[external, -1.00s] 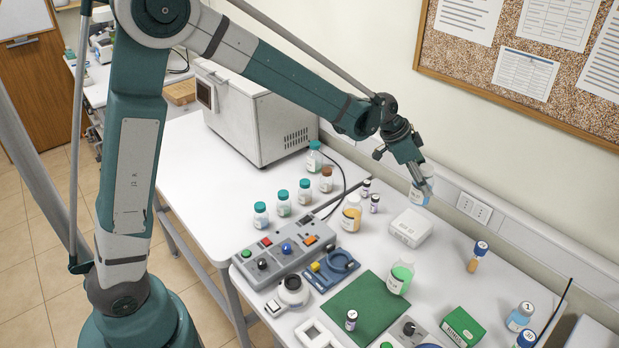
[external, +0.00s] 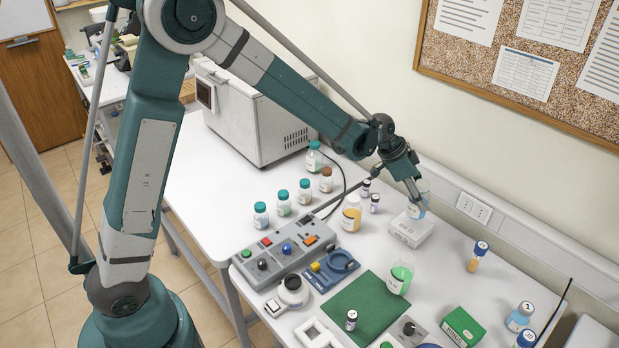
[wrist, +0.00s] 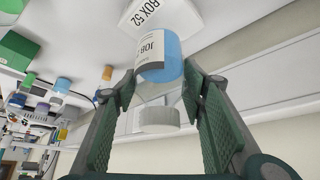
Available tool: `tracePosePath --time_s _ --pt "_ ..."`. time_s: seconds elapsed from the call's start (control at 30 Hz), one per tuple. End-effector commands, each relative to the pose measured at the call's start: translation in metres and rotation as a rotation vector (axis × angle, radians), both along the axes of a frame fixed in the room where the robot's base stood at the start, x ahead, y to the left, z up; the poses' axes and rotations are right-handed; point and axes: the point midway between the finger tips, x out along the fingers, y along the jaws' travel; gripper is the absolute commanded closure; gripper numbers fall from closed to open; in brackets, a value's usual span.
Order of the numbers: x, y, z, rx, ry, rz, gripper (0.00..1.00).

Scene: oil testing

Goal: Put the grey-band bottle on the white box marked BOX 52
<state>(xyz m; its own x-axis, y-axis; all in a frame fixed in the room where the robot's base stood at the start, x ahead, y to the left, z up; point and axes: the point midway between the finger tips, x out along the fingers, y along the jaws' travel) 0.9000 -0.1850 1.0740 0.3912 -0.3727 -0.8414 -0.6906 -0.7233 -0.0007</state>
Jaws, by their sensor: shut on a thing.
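My gripper (external: 417,197) is shut on a clear bottle (external: 418,209) with blue liquid, a pale cap and a white label. In the wrist view the bottle (wrist: 174,60) sits between the two green finger pads, its cap towards my palm and its label partly reading JOB. The white box (external: 406,231) lies on the table directly below the bottle in the external view. The box (wrist: 135,14) shows its BOX 52 marking in the wrist view, beyond the bottle's base. I cannot tell whether the base touches the box top. The fingers partly hide the bottle in the external view.
An orange-liquid bottle (external: 351,214) and small dark-capped vials (external: 375,203) stand left of the box. A blue-capped tube (external: 477,258) stands right. The wall with a socket (external: 474,207) is close behind.

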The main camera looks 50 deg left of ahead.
Motion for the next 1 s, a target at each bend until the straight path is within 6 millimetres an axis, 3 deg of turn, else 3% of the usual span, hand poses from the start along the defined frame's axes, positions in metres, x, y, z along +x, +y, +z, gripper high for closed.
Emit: tracePosePath --time_s 0.5,1.0 --pt "0.0 0.0 -0.036 0.0 0.0 0.0 0.78" --pt "0.0 0.0 -0.041 0.0 0.0 0.0 0.78"
